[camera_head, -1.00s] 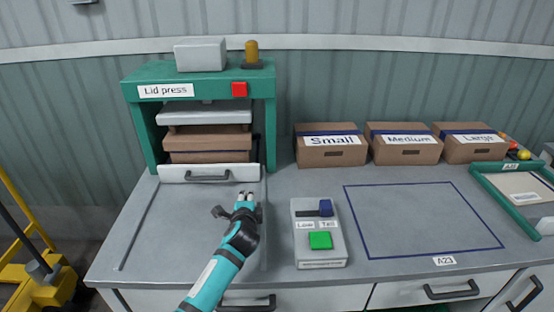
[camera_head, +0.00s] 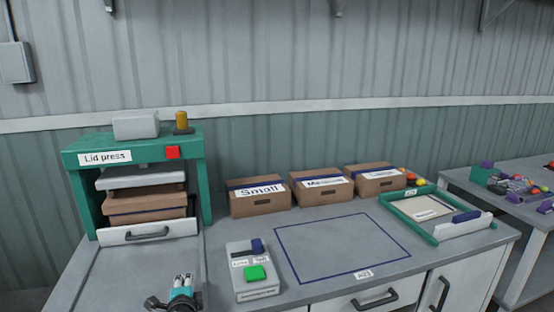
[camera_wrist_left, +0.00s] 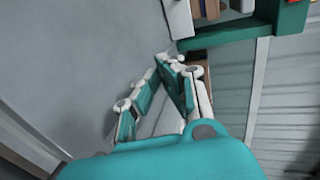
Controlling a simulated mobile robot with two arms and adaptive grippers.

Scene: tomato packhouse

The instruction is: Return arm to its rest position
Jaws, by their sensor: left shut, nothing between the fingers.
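My left gripper (camera_head: 183,283) is at the bottom edge of the head view, over the front of the worktop before the lid press. Its fingers are together with nothing between them. In the left wrist view the fingers (camera_wrist_left: 172,68) also meet, with grey worktop beside them. Most of my left arm is below the head picture. My right gripper is in neither view.
The green lid press (camera_head: 202,175) holds a brown box (camera_head: 145,205) behind its white drawer (camera_head: 148,233). A control box (camera_head: 255,285) with a green button stands right of my gripper. Cartons (camera_head: 258,201) and a green-framed tray (camera_head: 430,238) stand further right. The blue-outlined area (camera_head: 340,245) is empty.

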